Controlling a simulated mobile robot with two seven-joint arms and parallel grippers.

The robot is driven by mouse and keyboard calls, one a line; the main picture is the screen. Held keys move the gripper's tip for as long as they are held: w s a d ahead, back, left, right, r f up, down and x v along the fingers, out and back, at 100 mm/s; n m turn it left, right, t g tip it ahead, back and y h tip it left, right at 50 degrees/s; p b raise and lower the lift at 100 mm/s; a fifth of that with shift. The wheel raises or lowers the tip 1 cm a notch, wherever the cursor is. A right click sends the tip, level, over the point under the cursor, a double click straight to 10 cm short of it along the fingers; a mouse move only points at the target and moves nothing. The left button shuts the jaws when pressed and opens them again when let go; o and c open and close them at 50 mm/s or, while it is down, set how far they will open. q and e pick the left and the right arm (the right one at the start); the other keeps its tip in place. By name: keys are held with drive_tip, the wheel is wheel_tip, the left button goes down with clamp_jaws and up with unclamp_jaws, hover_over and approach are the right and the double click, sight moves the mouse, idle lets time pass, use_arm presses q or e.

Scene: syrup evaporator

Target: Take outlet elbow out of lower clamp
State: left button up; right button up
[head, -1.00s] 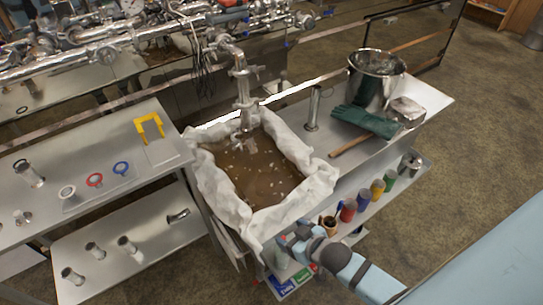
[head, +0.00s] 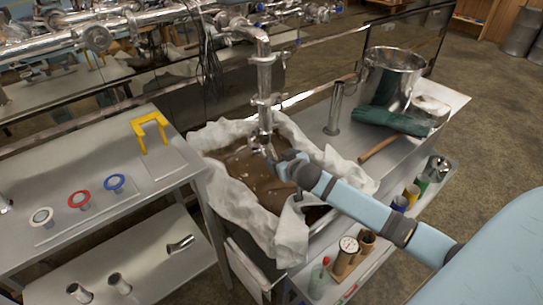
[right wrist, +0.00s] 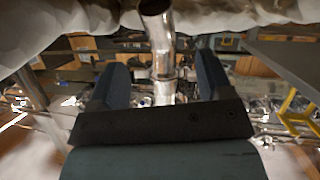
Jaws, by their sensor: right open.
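The outlet elbow (head: 258,142) is a shiny metal bend at the bottom of the vertical pipe (head: 264,78), above the brown liquid. The lower clamp (head: 265,101) sits around the pipe just above the elbow. My right gripper (head: 274,156) is at the elbow, reaching in from the right. In the right wrist view the gripper (right wrist: 160,68) is open, with one dark finger on each side of the elbow (right wrist: 161,38), whose dark open end shows at the top. Whether a finger touches the metal cannot be told. My left gripper is out of view.
A cloth-lined tub (head: 225,188) of brown liquid lies below the elbow.

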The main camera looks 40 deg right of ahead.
sight(271, 153)
drive_tip(key=b+x, duration=0.1)
drive_tip(key=x, duration=0.8)
drive_tip(key=shift+w+f, duration=0.1)
drive_tip(key=shift+w, duration=0.05)
drive_tip(key=c, duration=1.1)
drive_tip(key=shift+o, duration=1.3)
drive_tip(key=shift+c, duration=1.1)
